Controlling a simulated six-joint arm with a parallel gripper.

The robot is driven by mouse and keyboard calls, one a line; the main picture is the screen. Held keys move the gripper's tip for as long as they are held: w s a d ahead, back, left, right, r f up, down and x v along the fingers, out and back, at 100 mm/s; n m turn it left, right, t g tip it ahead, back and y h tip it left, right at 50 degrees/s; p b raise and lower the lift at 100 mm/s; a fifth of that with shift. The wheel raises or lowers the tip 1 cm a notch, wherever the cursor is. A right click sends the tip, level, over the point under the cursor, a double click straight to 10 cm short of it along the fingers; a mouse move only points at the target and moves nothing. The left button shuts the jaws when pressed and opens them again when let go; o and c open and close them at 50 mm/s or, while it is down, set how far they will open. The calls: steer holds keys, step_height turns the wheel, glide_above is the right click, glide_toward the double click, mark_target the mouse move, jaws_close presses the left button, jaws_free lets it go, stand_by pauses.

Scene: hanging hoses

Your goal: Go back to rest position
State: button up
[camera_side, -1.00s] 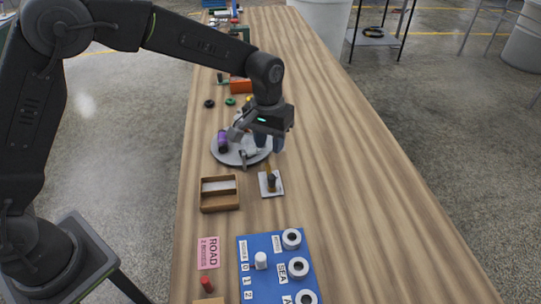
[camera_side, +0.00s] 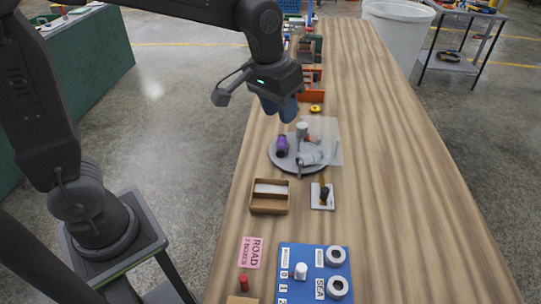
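My gripper (camera_side: 280,109) hangs above the table's left side, over the far edge of a round grey tray (camera_side: 282,164). Its two blue-grey fingertips point down, clear of the tray. The gap between the fingers is too small to judge. I see nothing hanging from the fingertips. On the tray are a purple piece (camera_side: 281,146) and several grey and white parts (camera_side: 311,157). A clear sheet (camera_side: 334,141) overlaps the tray's right side. I cannot make out any hanging hoses.
A brown open box (camera_side: 270,197) and a white pad with a dark upright tool (camera_side: 323,196) stand in front of the tray. A blue board (camera_side: 310,262) with white rings lies at the near end. An orange bin (camera_side: 313,92) is behind. The table's right side (camera_side: 410,190) is clear.

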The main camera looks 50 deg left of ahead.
steer(key=s+a+t, duration=0.1)
steer(key=s+a, duration=0.1)
steer(key=s, duration=0.6)
steer(key=s+a+r+m+t, duration=0.1)
steer(key=s+a+t, duration=0.1)
steer(key=s, duration=0.6)
steer(key=shift+s+a+r+y, duration=0.25)
steer(key=shift+a+y, duration=0.05)
steer(key=shift+a, duration=0.55)
